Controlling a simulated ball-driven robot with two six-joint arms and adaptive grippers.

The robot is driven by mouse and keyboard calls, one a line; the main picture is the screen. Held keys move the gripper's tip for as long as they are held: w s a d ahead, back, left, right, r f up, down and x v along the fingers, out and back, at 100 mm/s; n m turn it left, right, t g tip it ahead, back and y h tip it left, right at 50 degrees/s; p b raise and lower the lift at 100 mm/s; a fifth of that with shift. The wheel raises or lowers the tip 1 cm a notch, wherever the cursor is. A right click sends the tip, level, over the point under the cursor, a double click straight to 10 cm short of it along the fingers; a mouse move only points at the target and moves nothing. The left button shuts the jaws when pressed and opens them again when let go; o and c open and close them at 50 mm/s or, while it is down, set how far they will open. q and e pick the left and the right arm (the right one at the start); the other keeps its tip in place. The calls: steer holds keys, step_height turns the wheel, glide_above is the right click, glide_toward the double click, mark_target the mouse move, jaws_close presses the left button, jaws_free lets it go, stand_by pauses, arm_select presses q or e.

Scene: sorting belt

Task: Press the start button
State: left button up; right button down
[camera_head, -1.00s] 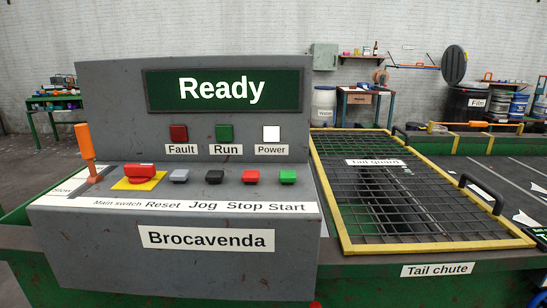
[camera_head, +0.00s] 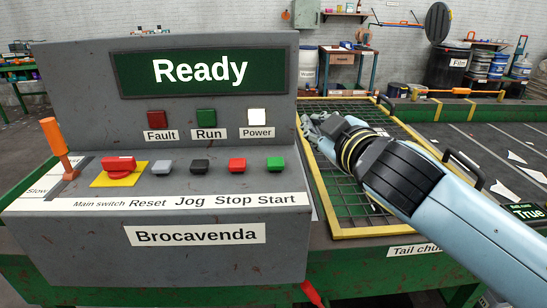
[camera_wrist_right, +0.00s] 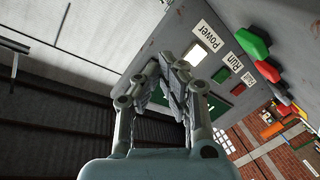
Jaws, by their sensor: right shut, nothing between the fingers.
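The green start button (camera_head: 275,164) is the rightmost button on the grey console (camera_head: 160,272), above the printed word Start. It also shows in the right wrist view (camera_wrist_right: 252,42) at the upper right, beside the red stop button (camera_wrist_right: 268,70). My right gripper (camera_head: 308,127) is shut and empty. In the head view it appears to the right of the console, above and right of the start button, and apart from it. In the right wrist view its fingers (camera_wrist_right: 174,70) are together near the console face. My left gripper is not in view.
The screen (camera_head: 205,72) reads Ready and the Power lamp (camera_head: 257,116) is white. The red stop (camera_head: 237,166), black jog (camera_head: 199,167) and grey reset (camera_head: 161,167) buttons are in the same row. The yellow-framed tail guard (camera_head: 385,231) lies under my right arm.

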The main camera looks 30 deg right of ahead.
steer(key=w+a+r+n+t+y, duration=0.2)
steer(key=r+n+t+y, duration=0.15)
steer(key=r, duration=0.25)
steer(key=w+a+r+n+t+y, duration=0.2)
steer(key=a+r+n+y, duration=0.1)
steer(key=r+n, duration=0.25)
steer(key=a+r+n+g+y, duration=0.45)
steer(key=a+n+y, duration=0.55)
steer(key=n, duration=0.4)
steer(key=w+d+f+n+g+h+p, duration=0.1)
steer(key=d+f+n+g+h, duration=0.5)
steer(key=d+f+g, duration=0.3)
steer(key=shift+w+d+f, duration=0.25)
steer(key=shift+d+f, duration=0.35)
steer(key=shift+f, duration=0.3)
steer(key=shift+f+h, duration=0.1)
steer(key=shift+h, duration=0.15)
steer(key=b, duration=0.5)
glide_above(277, 159)
step_height(277, 159, down, 8)
steer(key=shift+r, duration=0.1)
steer(key=shift+f+b, duration=0.45)
steer(key=shift+b, duration=0.05)
